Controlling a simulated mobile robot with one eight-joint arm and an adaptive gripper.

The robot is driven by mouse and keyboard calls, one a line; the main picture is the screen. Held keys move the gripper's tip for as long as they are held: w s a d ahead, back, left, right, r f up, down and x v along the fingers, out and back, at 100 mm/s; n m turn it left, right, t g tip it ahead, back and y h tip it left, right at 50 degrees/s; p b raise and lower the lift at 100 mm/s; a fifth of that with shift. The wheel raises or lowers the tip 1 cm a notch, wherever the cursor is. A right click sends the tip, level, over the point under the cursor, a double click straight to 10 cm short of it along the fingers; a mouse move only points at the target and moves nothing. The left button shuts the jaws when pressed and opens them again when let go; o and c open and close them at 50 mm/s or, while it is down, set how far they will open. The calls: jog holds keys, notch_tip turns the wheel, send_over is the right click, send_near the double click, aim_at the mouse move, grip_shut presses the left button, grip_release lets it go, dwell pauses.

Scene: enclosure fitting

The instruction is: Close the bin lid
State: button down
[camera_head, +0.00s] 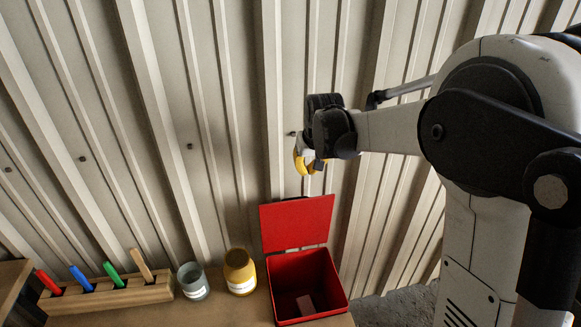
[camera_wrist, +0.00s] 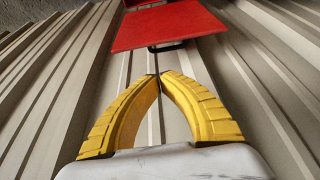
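A red bin (camera_head: 306,285) stands at the right end of the wooden bench. Its red lid (camera_head: 297,222) is raised, standing up at the back edge, so the bin is open. My gripper (camera_head: 309,168) is above and behind the lid, near the wall and apart from the lid. In the wrist view the yellow fingertips of my gripper (camera_wrist: 159,77) meet, with nothing seen between them. The red lid (camera_wrist: 165,28) shows beyond them, with a dark handle at its edge.
On the bench (camera_head: 110,312), left of the bin, stand a yellow jar (camera_head: 239,270), a grey-green jar (camera_head: 193,281) and a wooden block (camera_head: 107,293) holding coloured markers and a wooden stick. A ribbed metal wall (camera_head: 150,130) rises close behind.

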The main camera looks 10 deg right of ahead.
jog(key=x, duration=0.4)
jog(key=w+b+x, duration=0.1)
jog(key=x, duration=0.4)
jog(key=w+r+x, duration=0.1)
jog(key=x, duration=0.4)
jog(key=shift+w+f, duration=0.15)
jog(key=shift+f, duration=0.1)
jog(key=s+b, duration=0.1)
jog(key=s, duration=0.3)
jog(key=shift+f, duration=0.1)
jog(key=shift+s, duration=0.1)
